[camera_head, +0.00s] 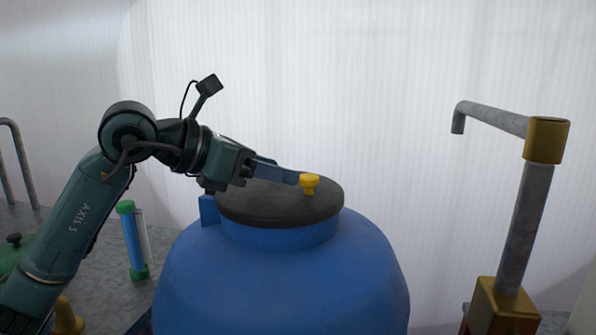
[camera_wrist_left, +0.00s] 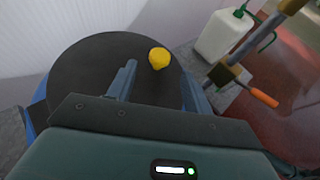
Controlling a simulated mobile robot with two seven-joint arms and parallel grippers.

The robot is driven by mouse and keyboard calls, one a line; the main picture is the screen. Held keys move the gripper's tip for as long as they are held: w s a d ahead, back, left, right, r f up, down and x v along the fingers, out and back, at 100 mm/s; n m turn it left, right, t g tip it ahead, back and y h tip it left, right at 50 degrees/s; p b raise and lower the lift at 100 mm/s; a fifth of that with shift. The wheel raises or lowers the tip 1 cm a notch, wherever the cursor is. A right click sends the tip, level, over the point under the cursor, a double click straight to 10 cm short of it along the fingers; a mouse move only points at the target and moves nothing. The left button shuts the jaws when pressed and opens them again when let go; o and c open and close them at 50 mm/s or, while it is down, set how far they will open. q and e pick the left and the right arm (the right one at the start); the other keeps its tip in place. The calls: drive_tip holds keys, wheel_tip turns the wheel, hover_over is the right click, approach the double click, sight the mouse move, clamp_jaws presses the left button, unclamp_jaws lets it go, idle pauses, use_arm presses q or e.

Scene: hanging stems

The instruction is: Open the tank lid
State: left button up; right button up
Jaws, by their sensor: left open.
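The blue tank (camera_head: 285,275) stands in the middle of the head view. Its black round lid (camera_head: 265,208) lies flat on top, closed. A yellow knob (camera_head: 310,184) stands on the lid toward its right side. My left gripper (camera_head: 293,177) reaches in from the left, just above the lid, with its fingertips at the knob. In the left wrist view my left gripper (camera_wrist_left: 158,80) is open, and the yellow knob (camera_wrist_left: 159,58) shows a little beyond and between the fingertips. I cannot tell whether a finger touches it. My right gripper is not in view.
A metal pipe with brass fittings (camera_head: 522,225) rises to the right of the tank. A blue cylinder with green ends (camera_head: 133,240) stands at the left. A white container (camera_wrist_left: 222,36) shows in the left wrist view.

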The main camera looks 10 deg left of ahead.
sight(303, 177)
use_arm(q)
drive_tip(key=x, duration=0.5)
drive_tip(key=shift+w, duration=0.1)
clamp_jaws()
idle(0.4)
